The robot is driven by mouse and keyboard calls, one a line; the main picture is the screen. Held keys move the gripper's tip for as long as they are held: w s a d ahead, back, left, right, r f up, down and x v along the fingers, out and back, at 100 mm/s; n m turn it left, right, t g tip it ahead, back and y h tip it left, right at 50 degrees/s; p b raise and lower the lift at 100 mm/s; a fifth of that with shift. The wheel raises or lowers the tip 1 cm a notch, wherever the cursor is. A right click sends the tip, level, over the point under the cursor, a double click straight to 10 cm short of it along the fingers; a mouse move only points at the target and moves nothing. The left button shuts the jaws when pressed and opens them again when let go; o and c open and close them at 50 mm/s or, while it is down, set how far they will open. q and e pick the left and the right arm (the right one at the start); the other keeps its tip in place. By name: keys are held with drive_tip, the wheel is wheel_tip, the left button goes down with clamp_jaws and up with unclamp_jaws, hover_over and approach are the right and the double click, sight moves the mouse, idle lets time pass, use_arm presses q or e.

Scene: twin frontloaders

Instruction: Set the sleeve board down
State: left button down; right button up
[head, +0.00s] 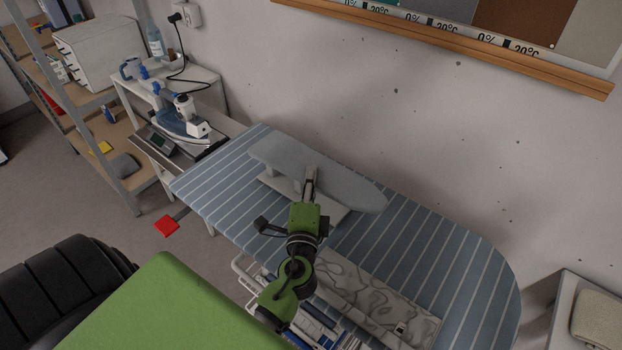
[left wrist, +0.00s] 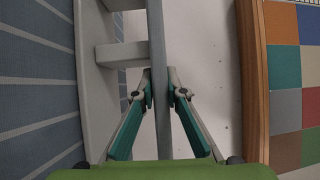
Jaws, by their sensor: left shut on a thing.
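The sleeve board (head: 345,185) has a long grey padded top on a white base plate (head: 330,212). It is level over the blue striped ironing board (head: 455,265), near its back left part. My left gripper (head: 310,178) reaches in from the front and is shut on the near edge of the padded top. In the left wrist view, the fingers close on both sides of the top (left wrist: 158,50), and the base (left wrist: 92,85) lies very close to the striped cover (left wrist: 35,90). I cannot tell whether the base touches it. My right gripper is not in view.
A steam iron (head: 182,122) stands at the ironing board's left end. The wall is close behind. The right part of the striped cover is clear. A beige cushion (head: 598,320) lies at far right.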

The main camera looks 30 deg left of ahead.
use_arm(q)
drive_tip(key=c, duration=2.4)
unclamp_jaws()
drive_tip(key=shift+c, duration=0.2)
drive_tip(key=o, duration=0.4)
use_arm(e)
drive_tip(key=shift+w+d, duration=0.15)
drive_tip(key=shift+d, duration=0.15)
use_arm(q)
drive_tip(key=shift+s, duration=0.1)
drive_tip(key=shift+s+d+f, duration=0.1)
drive_tip(key=shift+s+d, duration=0.05)
drive_tip(key=shift+s, duration=0.05)
drive_tip(key=b+v, duration=0.4)
drive_tip(key=v, duration=0.6)
drive_tip(key=shift+f+b, duration=0.15)
drive_tip(key=shift+b, duration=0.25)
drive_tip(key=shift+s+d+r, duration=0.2)
drive_tip(key=shift+s+d, duration=0.1)
drive_tip(key=shift+s, duration=0.4)
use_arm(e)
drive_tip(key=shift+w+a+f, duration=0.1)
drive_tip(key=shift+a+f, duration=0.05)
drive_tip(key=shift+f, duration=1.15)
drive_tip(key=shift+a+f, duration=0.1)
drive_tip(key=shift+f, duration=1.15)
